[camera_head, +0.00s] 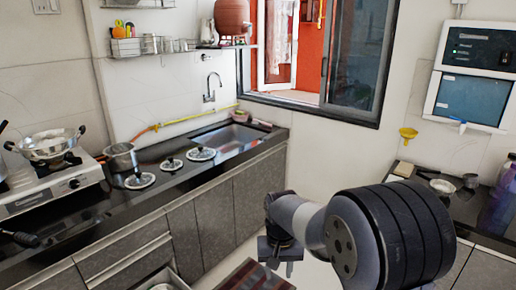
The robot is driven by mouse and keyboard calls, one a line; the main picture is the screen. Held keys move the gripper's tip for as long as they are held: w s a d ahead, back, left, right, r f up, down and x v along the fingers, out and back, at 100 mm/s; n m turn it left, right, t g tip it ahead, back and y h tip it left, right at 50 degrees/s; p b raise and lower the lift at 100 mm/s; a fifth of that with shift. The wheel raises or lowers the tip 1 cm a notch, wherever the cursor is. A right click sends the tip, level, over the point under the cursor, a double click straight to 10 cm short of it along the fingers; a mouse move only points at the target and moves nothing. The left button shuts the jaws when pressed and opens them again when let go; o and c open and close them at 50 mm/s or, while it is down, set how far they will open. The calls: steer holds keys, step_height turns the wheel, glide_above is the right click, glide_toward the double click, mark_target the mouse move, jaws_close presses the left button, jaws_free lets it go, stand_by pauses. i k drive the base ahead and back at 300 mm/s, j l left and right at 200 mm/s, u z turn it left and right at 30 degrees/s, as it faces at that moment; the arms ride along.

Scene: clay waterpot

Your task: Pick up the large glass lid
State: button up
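Three round lids with dark knobs lie apart on the black counter (105,217): a left lid (139,181), a smaller middle lid (171,164) and a right lid (200,154). The left and right lids look larger than the middle one; I cannot tell which of them is the large glass lid. My gripper (281,268) points down in front of the counter, well to the right of and nearer than the lids. Its two small fingers look apart, with nothing visible between them.
A metal pot (121,157) stands beside the left lid, and a wok (47,146) sits on the stove. The sink (228,139) is right of the lids. A yellow hose (175,123) runs along the wall. A drawer (163,281) is open below the counter.

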mark_target(201, 153)
steer(key=i+l, duration=0.15)
steer(key=i, duration=0.45)
steer(key=i+l, duration=0.2)
steer(key=i, duration=0.45)
steer(key=i+l, duration=0.15)
steer(key=i, duration=0.45)
steer(key=i+j+u, duration=0.45)
steer(key=i, duration=0.4)
steer(key=i+l+u, duration=0.1)
steer(key=i+u, duration=0.4)
steer(key=i, duration=0.35)
steer(key=i+j, duration=0.25)
steer(key=i, duration=0.1)
